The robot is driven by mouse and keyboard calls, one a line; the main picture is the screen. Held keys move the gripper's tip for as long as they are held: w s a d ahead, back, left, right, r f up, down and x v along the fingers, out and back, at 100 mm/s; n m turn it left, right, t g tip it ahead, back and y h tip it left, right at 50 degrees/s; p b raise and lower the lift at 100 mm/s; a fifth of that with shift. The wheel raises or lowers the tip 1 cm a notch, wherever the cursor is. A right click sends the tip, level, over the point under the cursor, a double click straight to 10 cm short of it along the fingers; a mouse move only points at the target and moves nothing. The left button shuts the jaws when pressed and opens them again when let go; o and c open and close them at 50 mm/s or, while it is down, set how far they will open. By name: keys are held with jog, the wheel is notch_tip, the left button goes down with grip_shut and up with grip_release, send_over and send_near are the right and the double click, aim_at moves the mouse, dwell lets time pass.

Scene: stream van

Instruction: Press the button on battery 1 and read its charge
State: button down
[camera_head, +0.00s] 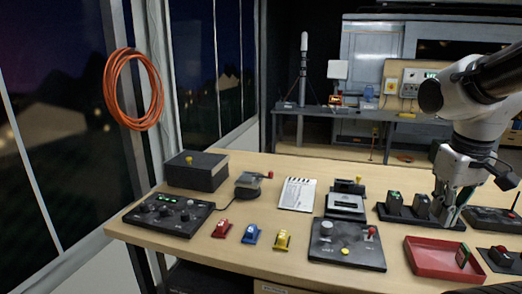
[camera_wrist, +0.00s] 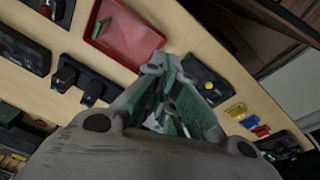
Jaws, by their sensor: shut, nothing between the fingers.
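Two dark upright blocks that look like batteries stand in a black dock: one on the left (camera_head: 394,203), one on the right (camera_head: 421,206). A small green light shows on top of the left one. I cannot read any number or charge on them. They also show at the left of the wrist view, one (camera_wrist: 64,78) beside the other (camera_wrist: 90,92). A dark block with a green face (camera_head: 462,255) lies in the red tray (camera_head: 425,270). My gripper (camera_head: 447,222) is shut and empty, pointing down above the dock's right end, just right of the blocks. Contact cannot be told.
Red (camera_head: 222,228), blue (camera_head: 251,234) and yellow (camera_head: 283,240) small pieces sit farther left. A dark box (camera_head: 505,258) is right of the tray. Bare tabletop lies around the small pieces.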

jog(key=s+r+t, duration=0.3)
jog(key=r, duration=0.1)
jog(key=shift+a+m+y, duration=0.3)
jog(key=shift+m, duration=0.1)
jog(key=c, duration=2.2)
grip_release()
